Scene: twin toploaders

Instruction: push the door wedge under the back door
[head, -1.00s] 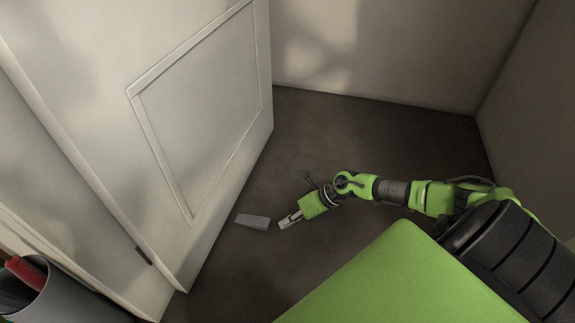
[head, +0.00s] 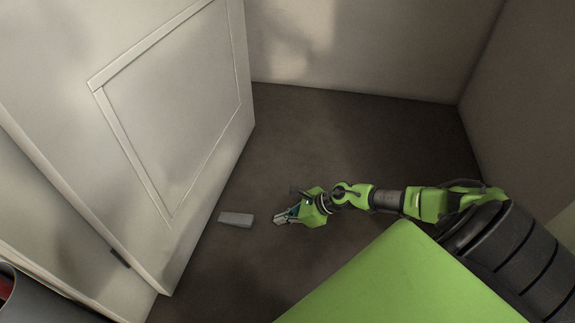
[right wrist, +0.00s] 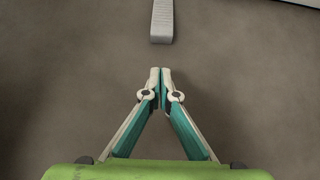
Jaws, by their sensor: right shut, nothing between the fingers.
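The door wedge (head: 236,219) is a small grey block lying on the dark floor, close to the bottom edge of the white panelled back door (head: 180,120). Its left end is near the door; I cannot tell whether it touches. In the right wrist view the wedge (right wrist: 162,20) is ahead of the fingers, at the top middle, partly cut off by the frame. My right gripper (head: 279,219) is low near the floor, to the right of the wedge, with a gap between them. Its fingertips (right wrist: 160,72) are together with nothing between them. My left gripper is not in view.
A grey bin (head: 30,297) with something red in it stands at the lower left. Plain walls (head: 380,50) close off the back and right. The floor (head: 340,140) behind my right arm is clear.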

